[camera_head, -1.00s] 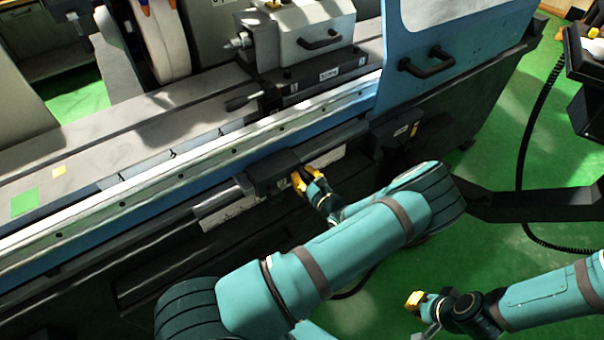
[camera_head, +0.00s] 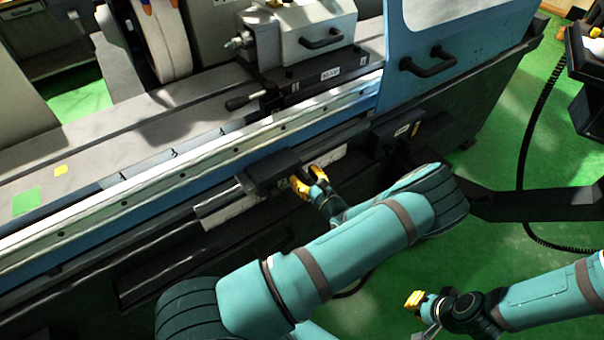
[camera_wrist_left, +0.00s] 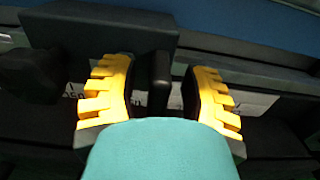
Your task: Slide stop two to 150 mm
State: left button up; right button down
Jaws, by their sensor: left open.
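A dark stop block (camera_head: 268,173) sits on the rail along the front of the grinder; a second dark stop (camera_head: 397,130) sits further right. I cannot tell from any marking which is stop two. My left gripper (camera_head: 309,180) is open at the right end of the nearer block. In the left wrist view, its yellow fingers (camera_wrist_left: 158,95) stand on either side of a narrow black tab (camera_wrist_left: 154,82), with gaps visible on both sides. The block (camera_wrist_left: 100,42) shows behind. My right gripper (camera_head: 415,301) hangs empty at the lower right, away from the machine.
A pale scale strip (camera_head: 328,160) runs beside the rail; its figures are partly hidden and blurred in the wrist view. The blue door (camera_head: 455,40) with a black handle stands above right. A dark support arm (camera_head: 530,205) lies to the right over green floor.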

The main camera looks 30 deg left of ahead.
pick_arm(q)
jog(key=v, duration=1.1)
